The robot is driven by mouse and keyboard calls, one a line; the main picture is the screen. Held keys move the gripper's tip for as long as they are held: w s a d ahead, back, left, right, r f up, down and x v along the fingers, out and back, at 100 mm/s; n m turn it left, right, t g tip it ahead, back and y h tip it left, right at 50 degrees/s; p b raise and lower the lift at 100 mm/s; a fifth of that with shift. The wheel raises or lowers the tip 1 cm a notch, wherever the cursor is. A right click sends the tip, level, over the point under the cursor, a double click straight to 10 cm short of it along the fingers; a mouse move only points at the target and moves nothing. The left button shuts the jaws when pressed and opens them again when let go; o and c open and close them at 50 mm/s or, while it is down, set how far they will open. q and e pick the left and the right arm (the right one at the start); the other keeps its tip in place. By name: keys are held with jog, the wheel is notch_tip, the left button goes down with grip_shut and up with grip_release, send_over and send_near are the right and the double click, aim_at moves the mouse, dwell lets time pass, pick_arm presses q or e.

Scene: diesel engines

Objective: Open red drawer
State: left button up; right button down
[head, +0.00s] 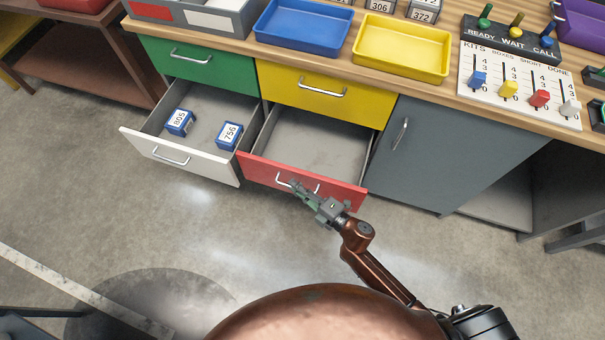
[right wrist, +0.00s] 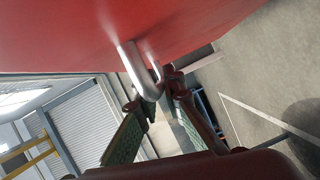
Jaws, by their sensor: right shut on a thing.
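The red drawer (head: 330,178) is pulled out below the yellow drawer, and its grey inside looks empty. Its front also fills the top of the right wrist view (right wrist: 190,30). A silver bar handle (right wrist: 140,75) sits on that front. My right gripper (head: 300,188) is at the handle in the head view. In the right wrist view its two green-padded fingers (right wrist: 160,98) meet around the handle's end, so it is shut on the handle. My left gripper is not in view.
Left of it, a white drawer (head: 178,158) stands open with two blue numbered boxes, 805 (head: 179,122) and 756 (head: 229,135). The green drawer (head: 195,64), yellow drawer (head: 325,92) and grey cabinet door (head: 425,150) are shut. The floor in front is clear.

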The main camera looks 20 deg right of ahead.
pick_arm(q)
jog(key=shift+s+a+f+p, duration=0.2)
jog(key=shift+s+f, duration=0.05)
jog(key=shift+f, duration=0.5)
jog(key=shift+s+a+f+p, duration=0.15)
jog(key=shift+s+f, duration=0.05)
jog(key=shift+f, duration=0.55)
pick_arm(e)
jog(key=shift+s+a, duration=0.6)
jog(key=shift+s, duration=0.3)
jog(key=shift+s+a, duration=0.55)
jog(key=shift+s, duration=0.3)
jog(key=c, duration=2)
grip_release()
jog(key=shift+c, duration=0.2)
jog(key=shift+s, duration=0.1)
jog(key=f+v, duration=0.1)
jog(key=v, duration=1)
jog(key=shift+s+d+r, duration=0.25)
jog(key=shift+s+r, duration=0.1)
jog(key=shift+r, duration=0.1)
